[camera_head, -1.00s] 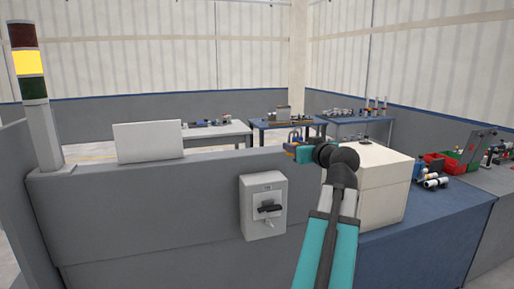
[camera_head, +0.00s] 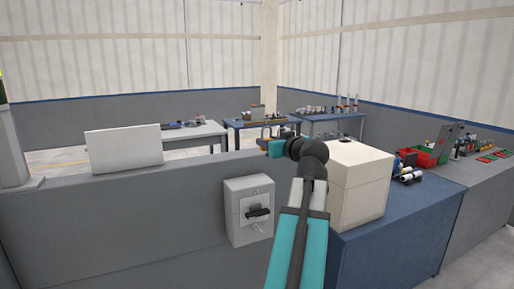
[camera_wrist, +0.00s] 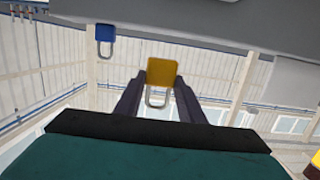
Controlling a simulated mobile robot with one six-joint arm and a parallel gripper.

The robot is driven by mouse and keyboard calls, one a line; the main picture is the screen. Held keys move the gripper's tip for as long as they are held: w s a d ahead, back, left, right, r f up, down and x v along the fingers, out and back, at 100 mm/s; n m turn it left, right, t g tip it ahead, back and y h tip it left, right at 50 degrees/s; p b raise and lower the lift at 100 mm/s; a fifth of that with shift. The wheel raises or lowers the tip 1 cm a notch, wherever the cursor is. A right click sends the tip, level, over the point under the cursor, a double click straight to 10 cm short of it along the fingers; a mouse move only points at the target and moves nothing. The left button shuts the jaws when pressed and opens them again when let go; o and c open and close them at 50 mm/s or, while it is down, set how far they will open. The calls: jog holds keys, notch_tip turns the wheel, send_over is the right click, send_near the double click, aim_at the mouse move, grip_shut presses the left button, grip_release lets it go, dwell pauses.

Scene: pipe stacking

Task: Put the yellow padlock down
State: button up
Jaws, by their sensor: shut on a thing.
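The yellow padlock (camera_wrist: 162,72) is between the two dark fingers of my gripper (camera_wrist: 158,98) in the wrist view. The fingers are shut on it, and its metal shackle points down in that picture. In the head view my gripper (camera_head: 267,147) is held up above the grey partition, left of a cream box. The padlock is too small there to make out clearly. A blue padlock (camera_wrist: 105,40) shows beyond the left finger in the wrist view, apart from the yellow one.
A grey switch box (camera_head: 250,210) with a black handle is on the partition below my gripper. The cream box (camera_head: 360,185) stands on a blue bench, close to my arm. Red bins (camera_head: 428,155) are farther right. Tables with parts stand behind.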

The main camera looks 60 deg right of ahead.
jog(key=w+d+p, duration=0.1)
jog(key=w+d, duration=0.1)
jog(key=d, duration=0.1)
jog(key=w+d+f+p, duration=0.1)
jog(key=w+d, duration=0.2)
jog(key=d, duration=0.1)
jog(key=w+d+p, duration=0.1)
jog(key=w+d, duration=0.1)
jog(key=d, duration=0.2)
jog(key=shift+w+d+f+p, duration=0.15)
jog(key=shift+w+d+p, duration=0.1)
jog(key=shift+w+p, duration=0.1)
jog(key=shift+d, duration=0.1)
jog(key=shift+w+d, duration=0.3)
jog(key=shift+d, duration=0.1)
jog(key=shift+w+f+p, duration=0.1)
jog(key=shift+f+p, duration=0.9)
jog(key=shift+f, duration=0.85)
jog(key=shift+f, duration=0.15)
jog(key=o, duration=1.1)
jog(key=shift+r, duration=0.2)
